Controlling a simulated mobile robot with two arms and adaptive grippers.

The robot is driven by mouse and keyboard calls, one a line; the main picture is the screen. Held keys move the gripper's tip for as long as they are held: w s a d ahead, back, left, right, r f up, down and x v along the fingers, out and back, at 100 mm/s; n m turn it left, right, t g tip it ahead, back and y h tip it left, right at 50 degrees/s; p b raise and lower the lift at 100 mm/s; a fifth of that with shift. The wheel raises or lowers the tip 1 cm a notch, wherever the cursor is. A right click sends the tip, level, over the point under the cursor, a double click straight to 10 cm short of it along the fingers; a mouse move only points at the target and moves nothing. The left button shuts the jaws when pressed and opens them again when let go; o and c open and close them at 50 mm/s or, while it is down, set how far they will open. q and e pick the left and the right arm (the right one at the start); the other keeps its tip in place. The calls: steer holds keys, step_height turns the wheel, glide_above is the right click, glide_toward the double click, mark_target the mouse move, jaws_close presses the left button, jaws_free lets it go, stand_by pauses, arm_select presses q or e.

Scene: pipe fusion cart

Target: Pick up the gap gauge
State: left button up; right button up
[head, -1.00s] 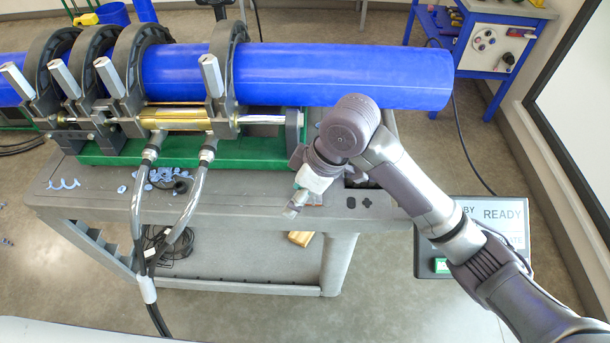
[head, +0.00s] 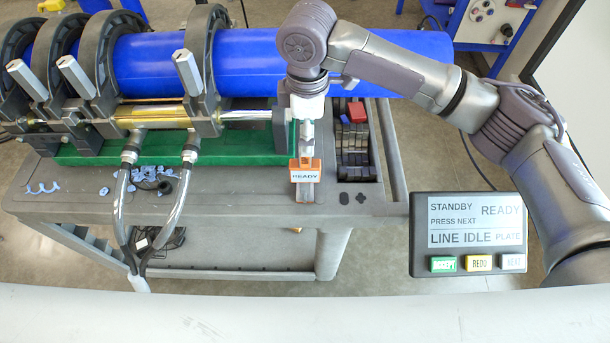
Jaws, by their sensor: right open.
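My right gripper (head: 306,145) points down over the front right of the cart top, right of the green base. Just below its fingertips is a small orange block with a white label reading READY (head: 305,176); I cannot tell whether they touch. The gripper is open. No part is clearly recognisable as the gap gauge; a dark slotted holder (head: 355,150) with a red piece (head: 357,111) stands to the right. My left gripper is not in view.
A blue pipe (head: 250,60) is clamped across the cart (head: 235,205). A panel (head: 468,235) with a screen and three buttons stands at the right. The cart's front middle is clear.

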mark_target(305, 172)
steer(key=shift+f, duration=0.75)
steer(key=shift+s+f, duration=0.15)
steer(key=shift+f, duration=0.1)
steer(key=f, duration=0.1)
steer(key=f+p, duration=0.2)
steer(key=shift+s+a+f, duration=0.15)
steer(key=shift+s+f, duration=0.1)
steer(key=shift+f, duration=0.6)
jaws_close()
